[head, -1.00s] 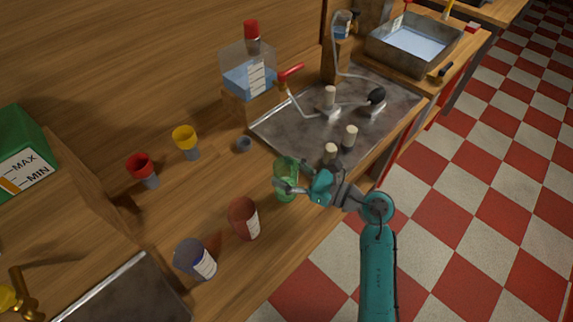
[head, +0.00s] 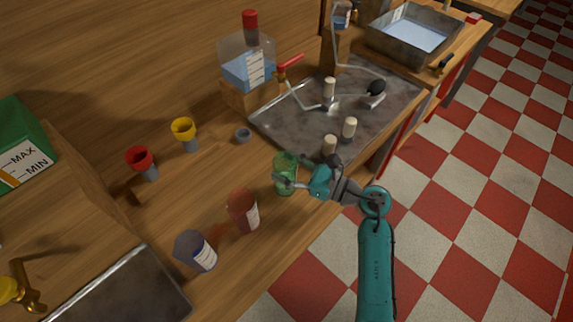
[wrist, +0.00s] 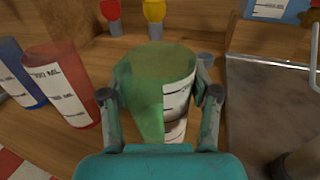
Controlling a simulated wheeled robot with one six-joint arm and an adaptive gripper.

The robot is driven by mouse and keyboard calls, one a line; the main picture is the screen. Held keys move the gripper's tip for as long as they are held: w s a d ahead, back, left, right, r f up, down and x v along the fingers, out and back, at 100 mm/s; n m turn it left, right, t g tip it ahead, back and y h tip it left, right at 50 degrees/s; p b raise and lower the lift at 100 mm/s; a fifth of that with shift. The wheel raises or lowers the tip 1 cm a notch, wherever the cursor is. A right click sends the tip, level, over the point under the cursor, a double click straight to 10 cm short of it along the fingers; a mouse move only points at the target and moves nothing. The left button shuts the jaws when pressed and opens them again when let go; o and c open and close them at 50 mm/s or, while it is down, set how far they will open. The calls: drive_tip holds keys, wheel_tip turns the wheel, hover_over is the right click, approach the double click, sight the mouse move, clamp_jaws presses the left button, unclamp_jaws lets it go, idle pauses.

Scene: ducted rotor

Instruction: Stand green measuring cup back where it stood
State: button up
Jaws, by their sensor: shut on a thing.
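The green measuring cup (head: 285,177) is translucent with a white label. It also fills the middle of the wrist view (wrist: 155,88). My gripper (head: 287,180) is shut around the cup, with one finger on each side of it in the wrist view (wrist: 158,98). The cup looks nearly upright. Its lower part is partly covered by my fingers in the head view, and I cannot tell whether its base touches the wooden bench.
The red measuring cup (head: 243,211) and the blue measuring cup (head: 195,251) stand to the left on the wooden bench. A metal tray (head: 290,130) with pegs lies to the right. Bare wood (head: 215,175) lies between.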

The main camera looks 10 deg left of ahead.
drive_tip(key=shift+f, duration=0.3)
drive_tip(key=o, duration=1.5)
drive_tip(key=shift+c, duration=0.2)
drive_tip(key=v, duration=1.2)
